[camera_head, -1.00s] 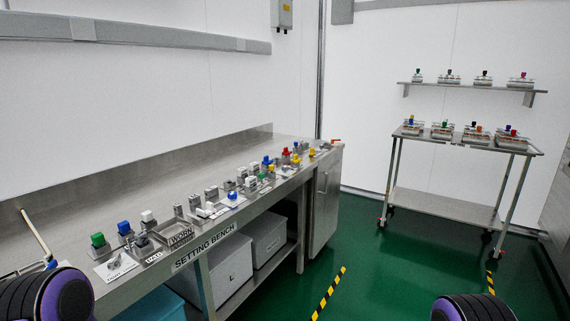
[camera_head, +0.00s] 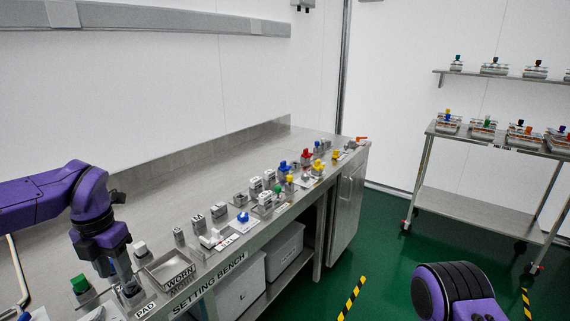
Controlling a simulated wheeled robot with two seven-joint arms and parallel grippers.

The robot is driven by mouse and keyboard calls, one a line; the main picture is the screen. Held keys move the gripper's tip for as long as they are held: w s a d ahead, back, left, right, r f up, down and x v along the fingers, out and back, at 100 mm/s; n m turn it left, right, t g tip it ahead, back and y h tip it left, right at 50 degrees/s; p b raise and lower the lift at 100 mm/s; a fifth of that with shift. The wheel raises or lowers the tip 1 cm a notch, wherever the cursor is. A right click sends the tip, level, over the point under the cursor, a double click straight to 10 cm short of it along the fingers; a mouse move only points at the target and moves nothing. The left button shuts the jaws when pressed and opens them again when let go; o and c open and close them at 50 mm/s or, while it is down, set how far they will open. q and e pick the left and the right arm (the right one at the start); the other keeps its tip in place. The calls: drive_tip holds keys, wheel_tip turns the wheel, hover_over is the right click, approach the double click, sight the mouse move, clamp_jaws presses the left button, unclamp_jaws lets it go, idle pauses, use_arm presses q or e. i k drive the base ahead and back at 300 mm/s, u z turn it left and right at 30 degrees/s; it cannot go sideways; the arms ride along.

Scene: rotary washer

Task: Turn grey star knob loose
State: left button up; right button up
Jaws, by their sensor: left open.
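My left gripper (camera_head: 125,282) points down over the front left of the setting bench (camera_head: 205,160), close above the station labelled PAD. It is open. A small grey part shows at its fingertips, partly hidden by the fingers; I cannot tell whether it is the grey star knob or whether the fingers touch it. Several other grey fittings (camera_head: 219,210) stand along the bench, too small to make out a star shape. My right arm (camera_head: 460,290) shows at the lower right, but its gripper is out of view.
A green-topped block (camera_head: 80,284) and a white-topped block (camera_head: 141,249) stand close to the left gripper. The WORN tray (camera_head: 172,268) lies just right of it. Coloured fittings line the bench's front. The back of the bench top is clear.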

sight(305, 176)
drive_tip(key=z, duration=0.15)
drive_tip(key=i, duration=1.25)
drive_tip(key=z, duration=0.75)
drive_tip(key=i, duration=0.6)
drive_tip(key=z, duration=0.3)
